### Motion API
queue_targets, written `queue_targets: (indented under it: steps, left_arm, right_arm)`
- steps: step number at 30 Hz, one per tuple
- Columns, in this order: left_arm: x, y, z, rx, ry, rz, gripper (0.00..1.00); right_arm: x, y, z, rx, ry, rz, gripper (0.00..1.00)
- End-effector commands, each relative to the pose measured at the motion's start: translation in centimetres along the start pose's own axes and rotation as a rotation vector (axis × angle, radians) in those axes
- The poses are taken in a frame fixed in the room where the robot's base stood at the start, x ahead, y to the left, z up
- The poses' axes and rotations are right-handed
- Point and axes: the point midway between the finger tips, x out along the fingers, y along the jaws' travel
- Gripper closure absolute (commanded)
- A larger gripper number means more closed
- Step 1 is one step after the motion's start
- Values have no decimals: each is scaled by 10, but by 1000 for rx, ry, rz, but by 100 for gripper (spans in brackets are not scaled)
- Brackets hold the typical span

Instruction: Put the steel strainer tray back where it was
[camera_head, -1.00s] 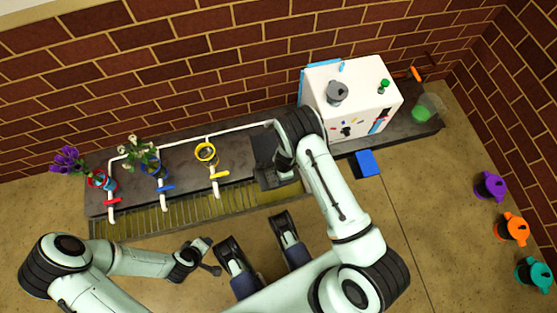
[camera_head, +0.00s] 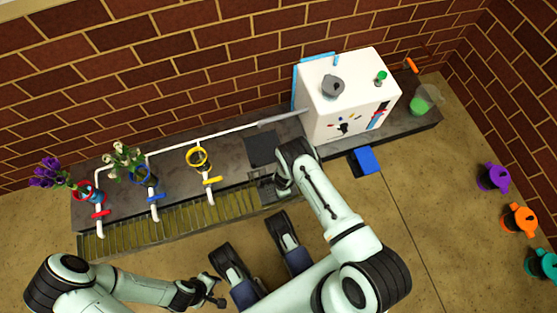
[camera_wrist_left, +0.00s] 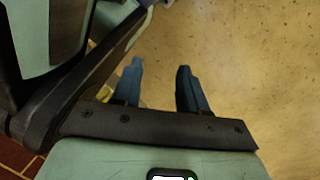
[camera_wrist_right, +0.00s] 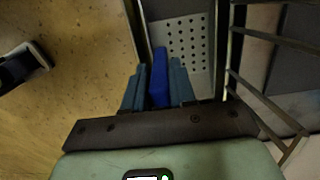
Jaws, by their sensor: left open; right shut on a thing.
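The steel strainer tray (camera_wrist_right: 182,42) is a grey plate with rows of round holes in the right wrist view. Its blue handle (camera_wrist_right: 159,75) stands between the two fingers of my right gripper (camera_wrist_right: 159,88), which is shut on it. In the head view my right gripper (camera_head: 268,186) is at the right end of the slatted trough (camera_head: 170,220), and the arm hides most of the tray there. My left gripper (camera_head: 214,294) is open and empty over the floor, in front of the trough; its spread fingers also show in the left wrist view (camera_wrist_left: 160,85).
Red, blue and yellow taps line the counter; purple and white flowers stand at its left. A dark square (camera_head: 262,149) lies behind my right gripper. A white box (camera_head: 350,95) stands right of it. A blue block (camera_head: 366,160) lies in front. Metal bars (camera_wrist_right: 265,95) flank the tray.

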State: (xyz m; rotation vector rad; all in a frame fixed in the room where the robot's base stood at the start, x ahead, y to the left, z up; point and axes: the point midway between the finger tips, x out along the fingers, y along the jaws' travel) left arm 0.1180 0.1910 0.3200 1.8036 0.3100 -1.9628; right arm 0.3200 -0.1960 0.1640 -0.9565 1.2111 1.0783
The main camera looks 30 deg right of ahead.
Motion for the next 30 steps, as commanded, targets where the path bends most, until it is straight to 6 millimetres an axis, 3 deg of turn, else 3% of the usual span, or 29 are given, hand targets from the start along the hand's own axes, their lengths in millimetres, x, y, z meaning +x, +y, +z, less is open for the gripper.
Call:
queue_targets:
  steps: [3,6,18,19,21,30]
  left_arm:
    - [10,-11,13,-16,-50,-22,57]
    - [14,-17,20,-24,-76,-33,57]
    - [13,-18,22,-25,-82,-35,57]
    - [13,-18,22,-25,-82,-35,57]
    - [13,-18,22,-25,-82,-35,57]
    - [13,-17,22,-25,-81,-35,57]
  right_arm:
    - [22,1,-3,0,2,1,100]
    - [32,0,-4,0,1,1,100]
    - [36,0,-5,0,1,1,100]
    - [36,0,-5,0,1,1,71]
    - [36,0,-5,0,1,1,49]
    - [35,0,-5,1,0,0,49]
